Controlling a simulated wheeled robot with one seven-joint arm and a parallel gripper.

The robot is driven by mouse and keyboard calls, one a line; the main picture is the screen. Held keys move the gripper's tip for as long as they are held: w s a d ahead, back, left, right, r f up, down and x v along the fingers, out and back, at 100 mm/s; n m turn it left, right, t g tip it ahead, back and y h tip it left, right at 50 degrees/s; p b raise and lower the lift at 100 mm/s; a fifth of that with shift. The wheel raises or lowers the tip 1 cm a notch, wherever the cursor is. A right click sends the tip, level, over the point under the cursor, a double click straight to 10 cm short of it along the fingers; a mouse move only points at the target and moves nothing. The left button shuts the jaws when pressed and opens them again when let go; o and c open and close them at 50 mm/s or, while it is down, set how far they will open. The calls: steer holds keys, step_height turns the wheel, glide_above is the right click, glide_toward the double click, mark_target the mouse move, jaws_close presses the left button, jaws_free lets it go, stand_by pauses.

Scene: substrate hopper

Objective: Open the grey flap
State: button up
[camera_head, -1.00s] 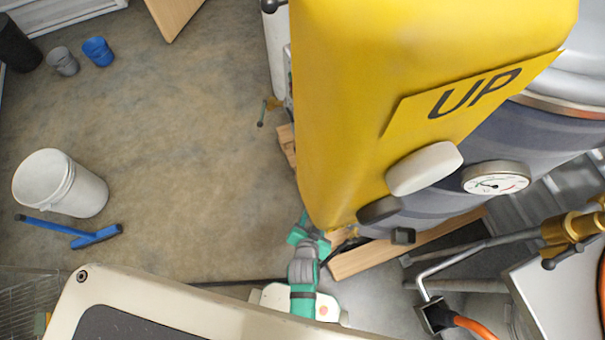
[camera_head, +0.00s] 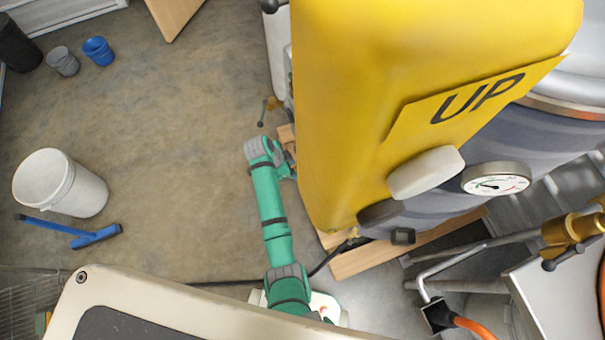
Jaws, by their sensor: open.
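I cannot make out a grey flap for certain in this view. A large yellow body (camera_head: 350,90) with a sign reading "UP" (camera_head: 478,97) fills the upper middle. A pale rounded block (camera_head: 426,172) and a dark grey rounded piece (camera_head: 380,212) sit at its lower right side. My green arm reaches up from the bottom, bends at a grey joint left of the yellow body, and turns right behind its edge. My gripper is hidden there, so what it touches cannot be seen.
A round gauge (camera_head: 496,178) sits on a dark drum right of the yellow body. Wooden boards (camera_head: 385,259) lie below. A white bucket (camera_head: 60,183) and blue brush (camera_head: 97,236) are on the floor at left. The floor between them and my arm is clear.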

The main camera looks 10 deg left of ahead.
steer(key=x, duration=1)
steer(key=shift+f, duration=0.35)
steer(key=shift+w+d, duration=0.1)
jaws_close()
